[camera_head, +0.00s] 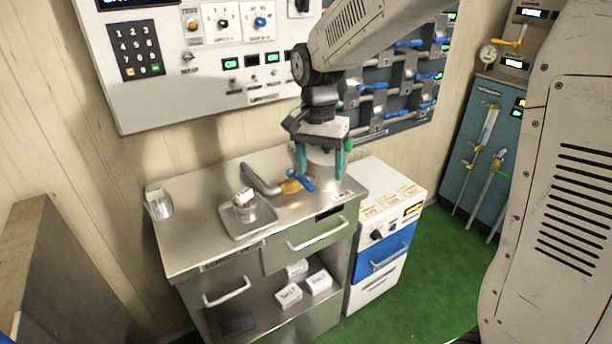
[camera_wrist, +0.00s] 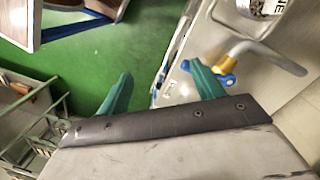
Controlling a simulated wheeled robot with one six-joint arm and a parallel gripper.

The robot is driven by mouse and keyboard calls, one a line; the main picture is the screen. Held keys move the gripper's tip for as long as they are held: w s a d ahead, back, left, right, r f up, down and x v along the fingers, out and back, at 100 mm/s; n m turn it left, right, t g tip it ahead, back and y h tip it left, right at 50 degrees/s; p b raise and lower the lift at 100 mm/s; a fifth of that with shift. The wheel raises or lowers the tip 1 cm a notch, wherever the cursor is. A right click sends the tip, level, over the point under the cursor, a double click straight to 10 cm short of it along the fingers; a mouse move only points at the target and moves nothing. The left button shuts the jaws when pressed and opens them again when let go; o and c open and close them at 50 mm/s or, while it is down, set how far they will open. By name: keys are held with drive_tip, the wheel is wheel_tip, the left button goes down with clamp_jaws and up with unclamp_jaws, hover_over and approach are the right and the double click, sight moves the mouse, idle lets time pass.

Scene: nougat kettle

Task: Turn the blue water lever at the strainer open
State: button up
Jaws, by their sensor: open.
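The blue water lever (camera_head: 300,181) sits on a brass-yellow valve at the end of a bent grey pipe (camera_head: 262,181) on the steel counter. In the wrist view the lever (camera_wrist: 228,80) shows just beside the tip of the right-hand teal finger. My gripper (camera_head: 320,170) is open and empty above the counter's back right, with its fingers pointing down. In the head view its left finger is close above the lever; I cannot tell whether they touch. In the wrist view the gripper's fingers (camera_wrist: 162,85) are spread wide, with green floor and the counter edge between them.
A steel tray (camera_head: 229,232) with a small container (camera_head: 243,198) stands left of the lever. A metal cup (camera_head: 159,204) is at the counter's left. A white-and-blue cabinet (camera_head: 385,235) stands to the right. Control panels cover the wall behind my arm. Green floor (camera_head: 450,255) is clear at right.

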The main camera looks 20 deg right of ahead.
sight(307, 180)
drive_tip(key=w+m, duration=0.1)
drive_tip(key=w, duration=0.1)
drive_tip(key=w+m, duration=0.2)
drive_tip(key=w+a+m+t, duration=0.1)
drive_tip(key=w+m, duration=0.1)
drive_tip(key=shift+a+r, duration=0.1)
drive_tip(key=shift+r, duration=0.3)
drive_tip(key=shift+w+f+m, duration=0.1)
drive_tip(key=shift+m, duration=0.7)
wheel_tip(307, 180, down, 8)
drive_tip(key=shift+r, duration=0.15)
drive_tip(key=shift+c, duration=0.3)
drive_tip(key=c, duration=1.3)
drive_tip(key=shift+c, duration=0.2)
